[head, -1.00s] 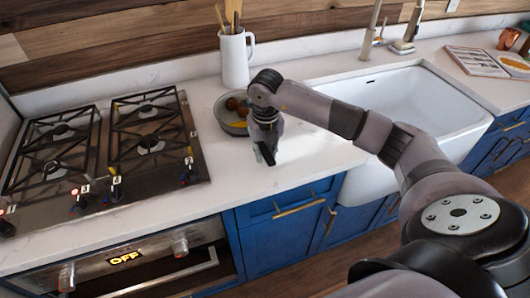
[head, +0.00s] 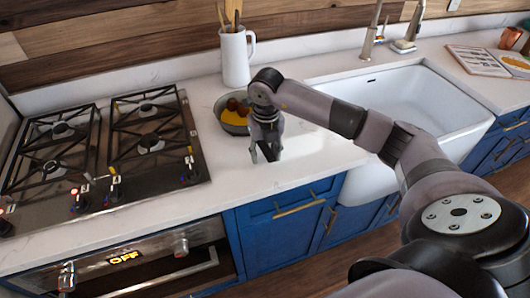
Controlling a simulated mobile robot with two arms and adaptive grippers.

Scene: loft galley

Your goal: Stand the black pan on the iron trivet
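I see neither a black pan nor a separate iron trivet in the head view. My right gripper (head: 265,153) hangs fingers-down above the white counter (head: 315,165), between the stove and the sink. Its two dark fingers show apart with nothing visible between them. My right arm comes in from the right and crosses in front of the sink. My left gripper is out of view.
A gas stove (head: 100,150) with black grates is at left, above an oven (head: 140,265). A grey bowl (head: 232,127) with fruit and a white utensil jug (head: 236,60) stand behind my gripper. The sink (head: 425,105) and an open book (head: 478,62) are right.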

